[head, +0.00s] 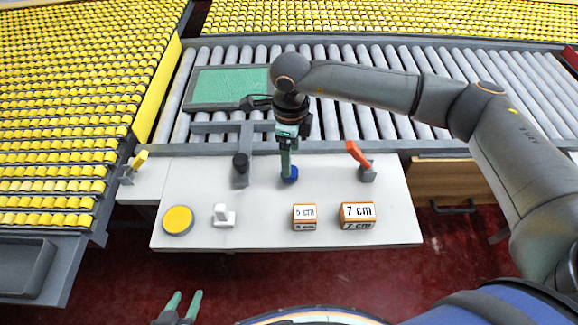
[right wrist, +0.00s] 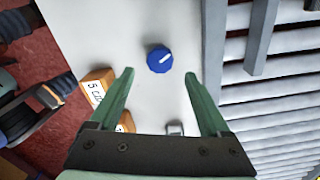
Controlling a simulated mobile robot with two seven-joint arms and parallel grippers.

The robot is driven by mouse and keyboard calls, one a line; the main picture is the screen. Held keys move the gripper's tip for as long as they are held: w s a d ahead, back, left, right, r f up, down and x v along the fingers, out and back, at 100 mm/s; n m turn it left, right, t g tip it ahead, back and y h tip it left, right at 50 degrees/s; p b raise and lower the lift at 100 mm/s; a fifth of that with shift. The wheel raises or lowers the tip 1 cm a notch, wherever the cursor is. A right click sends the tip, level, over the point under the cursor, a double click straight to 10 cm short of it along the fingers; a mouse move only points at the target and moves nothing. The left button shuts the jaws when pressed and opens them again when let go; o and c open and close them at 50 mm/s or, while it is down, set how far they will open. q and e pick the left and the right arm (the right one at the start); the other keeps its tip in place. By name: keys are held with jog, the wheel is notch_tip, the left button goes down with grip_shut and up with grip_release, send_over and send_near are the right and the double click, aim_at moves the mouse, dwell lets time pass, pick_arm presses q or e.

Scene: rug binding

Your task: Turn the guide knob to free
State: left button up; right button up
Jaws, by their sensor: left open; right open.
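A blue knob (head: 290,175) sits on the white work table (head: 262,212). In the right wrist view the blue knob (right wrist: 159,60) has a white pointer line slanting towards the upper right. My right gripper (head: 286,170) is above it, pointing down, and partly covers it in the head view. In the right wrist view its two fingers (right wrist: 159,74) are apart, with the knob between and just beyond their tips; nothing is held. My left gripper (head: 181,304) is open and empty at the bottom edge of the head view, away from the table. No label for the knob's positions is legible.
A grey bracket with a black knob (head: 240,162) stands left of the blue knob; an orange lever (head: 358,154) stands right. Nearer are a yellow disc (head: 178,220), a white piece (head: 223,215), and 5 cm (head: 304,217) and 7 cm (head: 357,215) blocks. Rollers (head: 350,122) lie behind.

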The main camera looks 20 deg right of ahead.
aim_at(294, 170)
notch_tip(294, 170, down, 6)
jog(key=shift+f, duration=0.1)
jog(key=shift+c, duration=0.2)
grip_shut()
dwell(0.6)
